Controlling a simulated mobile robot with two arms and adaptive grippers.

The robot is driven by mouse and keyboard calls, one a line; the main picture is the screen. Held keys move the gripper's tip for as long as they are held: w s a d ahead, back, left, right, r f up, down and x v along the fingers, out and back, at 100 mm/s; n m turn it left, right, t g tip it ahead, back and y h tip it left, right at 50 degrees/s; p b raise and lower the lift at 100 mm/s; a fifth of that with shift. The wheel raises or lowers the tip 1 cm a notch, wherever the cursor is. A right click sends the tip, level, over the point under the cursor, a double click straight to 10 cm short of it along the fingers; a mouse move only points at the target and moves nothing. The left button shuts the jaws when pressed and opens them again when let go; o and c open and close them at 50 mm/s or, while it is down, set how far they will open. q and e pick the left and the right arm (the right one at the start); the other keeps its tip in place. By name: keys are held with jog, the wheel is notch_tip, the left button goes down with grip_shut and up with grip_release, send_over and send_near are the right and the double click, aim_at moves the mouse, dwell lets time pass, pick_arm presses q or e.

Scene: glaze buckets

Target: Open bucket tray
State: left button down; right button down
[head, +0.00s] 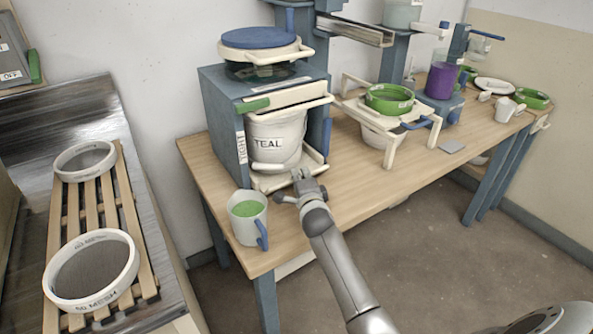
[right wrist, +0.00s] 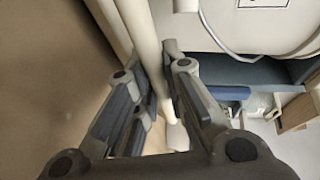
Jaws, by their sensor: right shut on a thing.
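The bucket tray (head: 272,183) is a cream tray at the bottom of a blue-grey open-fronted cabinet (head: 226,126). A white bucket labelled TEAL (head: 276,143) stands on it under a cream top bar. The bucket's white side and wire bail show at the top right there. My left gripper is not in view.
A mug of green glaze (head: 247,210) with a blue handle stands at the table's front left corner. A blue-lidded container (head: 260,39) is on the cabinet. A cream stand with a green ring (head: 389,99) is to the right. Sieves (head: 92,270) lie on the left rack.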

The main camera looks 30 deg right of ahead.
jog(key=s+d+p, duration=0.2)
jog(key=s+p, duration=0.9)
jog(key=s, duration=1.5)
jog(key=shift+s, duration=0.4)
jog(key=c, duration=1.8)
grip_release()
jog(key=shift+o, duration=0.2)
jog(key=v, duration=1.2)
